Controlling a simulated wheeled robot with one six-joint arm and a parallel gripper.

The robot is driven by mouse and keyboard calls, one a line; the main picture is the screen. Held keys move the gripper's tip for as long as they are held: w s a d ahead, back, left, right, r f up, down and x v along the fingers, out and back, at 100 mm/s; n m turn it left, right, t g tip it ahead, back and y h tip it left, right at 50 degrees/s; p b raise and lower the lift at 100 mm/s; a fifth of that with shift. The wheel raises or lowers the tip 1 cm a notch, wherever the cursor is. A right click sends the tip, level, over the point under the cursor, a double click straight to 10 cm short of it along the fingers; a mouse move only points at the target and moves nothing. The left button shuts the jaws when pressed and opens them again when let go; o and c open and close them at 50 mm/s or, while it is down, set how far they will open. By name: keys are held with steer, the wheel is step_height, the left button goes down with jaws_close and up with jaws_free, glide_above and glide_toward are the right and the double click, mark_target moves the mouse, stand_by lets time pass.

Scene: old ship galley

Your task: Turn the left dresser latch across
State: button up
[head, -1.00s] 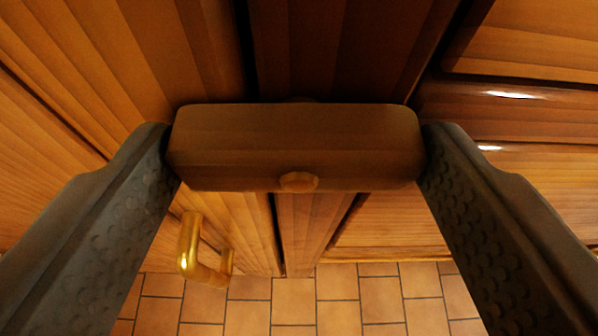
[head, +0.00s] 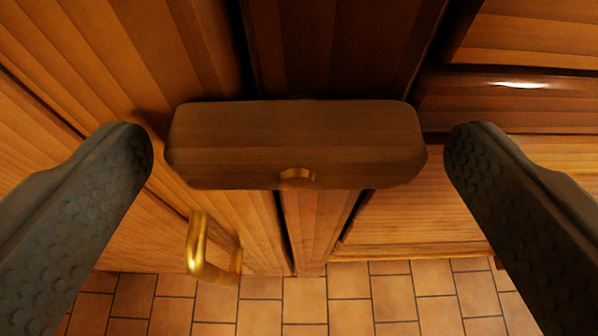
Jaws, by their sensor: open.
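The dresser latch (head: 296,140) is a dark wooden bar with rounded ends and a small round pivot (head: 297,176) at its lower middle. It lies level across the picture, over the upright post (head: 318,225) between the left door (head: 190,60) and the drawer side. My gripper (head: 298,150) is open, with one textured grey finger past each end of the bar. A gap shows between each fingertip and the bar, so neither finger touches it.
A brass handle (head: 197,245) stands out from the left door below the latch, near the left finger. Drawer fronts (head: 520,100) are at the right. The tiled floor (head: 300,300) below looks clear.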

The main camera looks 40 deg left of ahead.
steer(key=shift+s+d+r, duration=0.1)
steer(key=v, duration=1.7)
steer(key=shift+d, duration=0.15)
steer(key=s+a+r+m+t+h, duration=0.1)
steer(key=s+a+r+t+h, duration=0.3)
steer(key=r, duration=1.1)
steer(key=s+r+m+t+h, duration=0.2)
steer(key=s+r, duration=0.4)
steer(key=r, duration=0.8)
steer(key=s+a+r+m, duration=0.1)
steer(key=s+r, duration=0.3)
steer(key=s, duration=0.5)
steer(key=s+a+r+m+h, duration=0.1)
steer(key=s+r, duration=0.3)
steer(key=s, duration=0.6)
steer(key=s+a+r+m, duration=0.2)
steer(key=s+a+r, duration=0.1)
steer(key=s, duration=0.7)
steer(key=shift+a+r+t+h, duration=0.3)
steer(key=shift+r+h, duration=0.1)
steer(key=shift+r, duration=0.2)
steer(key=shift+s, duration=0.1)
